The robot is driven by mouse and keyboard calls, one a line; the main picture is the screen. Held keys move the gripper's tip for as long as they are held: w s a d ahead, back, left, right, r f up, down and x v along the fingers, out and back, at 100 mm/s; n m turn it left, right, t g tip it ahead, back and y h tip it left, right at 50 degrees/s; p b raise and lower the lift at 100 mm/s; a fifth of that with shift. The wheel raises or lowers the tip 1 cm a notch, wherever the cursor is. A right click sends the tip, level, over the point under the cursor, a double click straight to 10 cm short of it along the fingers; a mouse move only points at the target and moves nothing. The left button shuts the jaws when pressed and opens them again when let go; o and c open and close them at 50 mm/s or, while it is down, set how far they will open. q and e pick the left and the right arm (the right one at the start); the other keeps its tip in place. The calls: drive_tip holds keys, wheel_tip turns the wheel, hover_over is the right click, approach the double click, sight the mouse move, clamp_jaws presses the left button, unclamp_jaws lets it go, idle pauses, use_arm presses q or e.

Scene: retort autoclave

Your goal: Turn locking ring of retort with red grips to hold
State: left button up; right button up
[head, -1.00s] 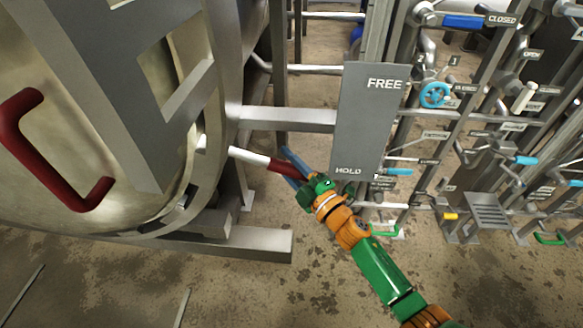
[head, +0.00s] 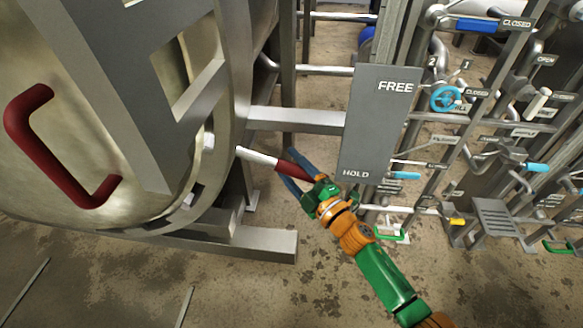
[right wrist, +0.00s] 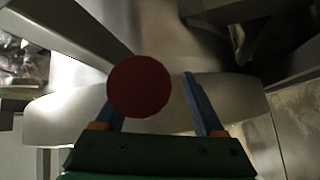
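The retort's round metal door and ring (head: 215,195) fill the left of the head view. A white lever with a red grip (head: 290,169) sticks out from the ring to the right, level with the HOLD end of the grey FREE/HOLD plate (head: 380,125). My right gripper (head: 291,170) is at this grip, with one blue finger above it and one below. In the right wrist view the round red grip end (right wrist: 139,86) lies between the spread fingers, nearer the left one; a gap shows to the right finger. My left gripper is out of view.
A red U-shaped handle (head: 48,160) is on the door at the left. A pipe rack with a blue handwheel (head: 445,98) and several labelled valves stands at the right. A metal beam (head: 225,240) runs low below the ring. Bare floor lies in front.

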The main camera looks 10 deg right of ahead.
drive_tip(key=r+p+v, duration=0.1)
drive_tip(key=v, duration=0.6)
drive_tip(key=shift+f, duration=0.45)
drive_tip(key=shift+s, duration=0.1)
drive_tip(key=r+v, duration=0.1)
drive_tip(key=v, duration=0.7)
drive_tip(key=shift+f+p, duration=0.35)
drive_tip(key=shift+f, duration=0.1)
drive_tip(key=shift+s, duration=0.1)
